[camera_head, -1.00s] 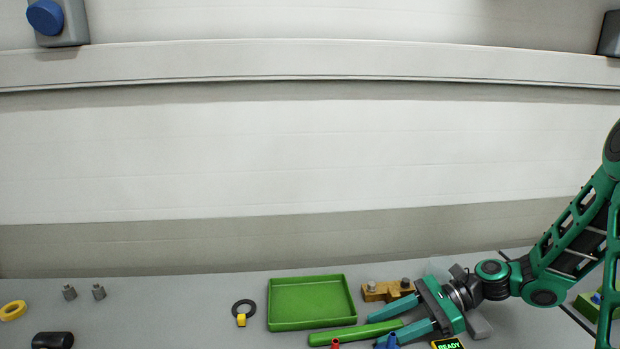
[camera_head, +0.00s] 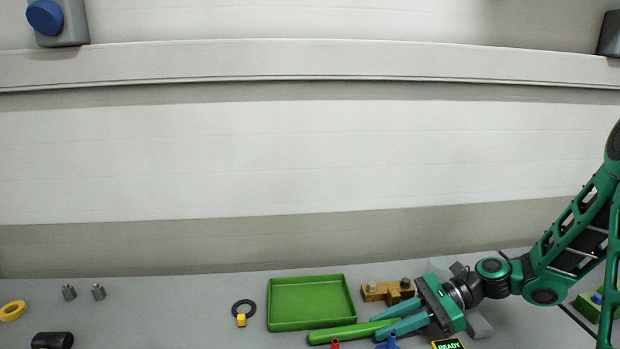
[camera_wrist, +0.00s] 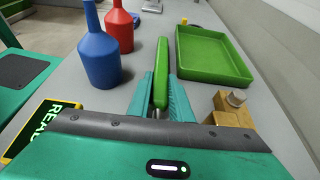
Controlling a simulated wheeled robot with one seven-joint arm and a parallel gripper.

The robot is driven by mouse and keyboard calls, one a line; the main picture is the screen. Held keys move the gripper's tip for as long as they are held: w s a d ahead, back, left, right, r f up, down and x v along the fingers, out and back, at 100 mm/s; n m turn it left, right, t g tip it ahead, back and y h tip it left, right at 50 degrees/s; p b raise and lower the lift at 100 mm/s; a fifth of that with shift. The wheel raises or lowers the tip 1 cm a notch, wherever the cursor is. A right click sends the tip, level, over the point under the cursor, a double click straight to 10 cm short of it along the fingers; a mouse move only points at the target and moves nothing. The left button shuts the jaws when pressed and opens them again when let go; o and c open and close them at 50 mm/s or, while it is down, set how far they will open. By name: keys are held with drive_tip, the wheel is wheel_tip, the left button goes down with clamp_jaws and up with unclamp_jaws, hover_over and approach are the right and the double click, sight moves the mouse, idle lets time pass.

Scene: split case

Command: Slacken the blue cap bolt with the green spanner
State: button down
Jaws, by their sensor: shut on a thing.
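The green spanner (camera_head: 345,334) lies on the grey bench in front of the green tray; only its long rounded handle shows clearly. In the wrist view the green spanner (camera_wrist: 161,72) runs away from me between my fingers. My gripper (camera_head: 376,327) is shut on it, with the fingers close on both sides, low over the bench; my gripper (camera_wrist: 160,95) shows the same from the wrist. A small blue piece (camera_head: 597,299) sits on a green block at the right edge, partly behind my arm. I cannot tell whether it is the blue cap bolt.
The green tray (camera_head: 309,302) is empty. A brass block (camera_head: 378,290) with grey bolts stands beside my gripper. A blue bottle (camera_wrist: 97,48) and a red bottle (camera_wrist: 119,28) stand close by. A READY display (camera_head: 448,344) is at the front.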

drive_tip(key=shift+r, duration=2.3)
